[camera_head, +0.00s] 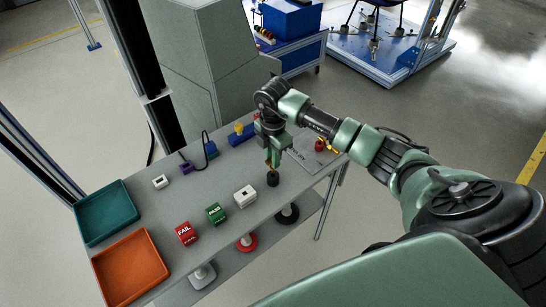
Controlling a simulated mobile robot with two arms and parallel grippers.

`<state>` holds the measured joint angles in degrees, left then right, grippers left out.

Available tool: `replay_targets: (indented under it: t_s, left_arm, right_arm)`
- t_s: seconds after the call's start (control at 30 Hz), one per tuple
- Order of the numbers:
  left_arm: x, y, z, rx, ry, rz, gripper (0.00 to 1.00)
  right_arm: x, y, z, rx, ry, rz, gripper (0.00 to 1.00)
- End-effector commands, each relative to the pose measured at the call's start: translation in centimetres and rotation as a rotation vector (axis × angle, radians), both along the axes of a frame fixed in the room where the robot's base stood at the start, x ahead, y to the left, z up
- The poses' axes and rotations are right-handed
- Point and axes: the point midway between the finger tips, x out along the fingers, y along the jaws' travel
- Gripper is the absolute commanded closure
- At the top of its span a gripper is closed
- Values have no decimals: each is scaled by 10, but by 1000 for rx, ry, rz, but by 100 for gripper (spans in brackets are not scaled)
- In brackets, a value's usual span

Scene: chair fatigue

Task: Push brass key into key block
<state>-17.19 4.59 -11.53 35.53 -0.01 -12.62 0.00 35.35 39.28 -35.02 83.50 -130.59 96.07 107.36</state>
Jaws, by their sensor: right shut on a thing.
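My right gripper (270,162) points down over the table's right part. It is shut on a small brass-coloured piece, which looks like the brass key (268,164); the fingers hide most of it. Right below the fingertips stands a small dark round block (272,181), which may be the key block. I cannot tell whether the key touches it or sits in it. My left gripper is not in view.
The grey table (150,206) holds a teal tray (88,233), an orange tray (107,258), red FAIL (185,233) and green PASS (215,214) blocks, and a white box (245,195). Blue-yellow (240,134) and purple (187,165) items lie behind. A grey cabinet (215,70) stands behind the table.

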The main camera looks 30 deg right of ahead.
Motion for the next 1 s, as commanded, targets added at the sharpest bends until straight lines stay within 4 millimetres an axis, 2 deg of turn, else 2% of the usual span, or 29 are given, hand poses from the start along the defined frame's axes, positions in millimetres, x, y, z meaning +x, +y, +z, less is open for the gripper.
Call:
replay_targets:
  t_s: [1.0]
  left_arm:
    - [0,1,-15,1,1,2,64]
  right_arm:
    - [0,0,-22,0,-1,0,100]
